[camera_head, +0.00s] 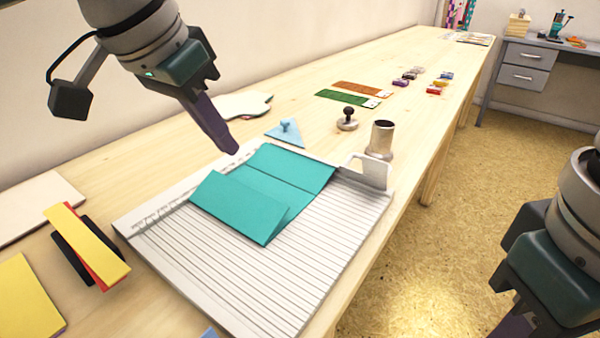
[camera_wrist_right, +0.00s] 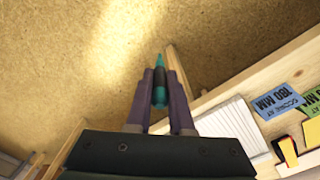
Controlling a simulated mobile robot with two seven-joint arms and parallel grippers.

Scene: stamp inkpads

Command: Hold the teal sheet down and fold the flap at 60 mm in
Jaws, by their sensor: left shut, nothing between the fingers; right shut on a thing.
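The teal sheet (camera_head: 290,168) lies on the white grooved scoring board (camera_head: 330,235). It has a crease line across it, and its near-left flap (camera_head: 240,208) is bent and stands partly raised off the board. My left gripper (camera_head: 232,150) is shut and empty, its tips just above and beyond the sheet's far-left edge. My right gripper (camera_head: 512,328) is beyond the table's right edge, over the floor. The board also shows there (camera_wrist_right: 232,125).
A metal cup (camera_head: 382,138) and a dark-knobbed stamp (camera_head: 347,120) stand past the board. A blue triangular piece (camera_head: 287,132) lies behind the sheet. Yellow and red pieces (camera_head: 90,245) lie left. A blue "SCORE AT 180 MM" card (camera_wrist_right: 280,103) shows in the wrist view.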

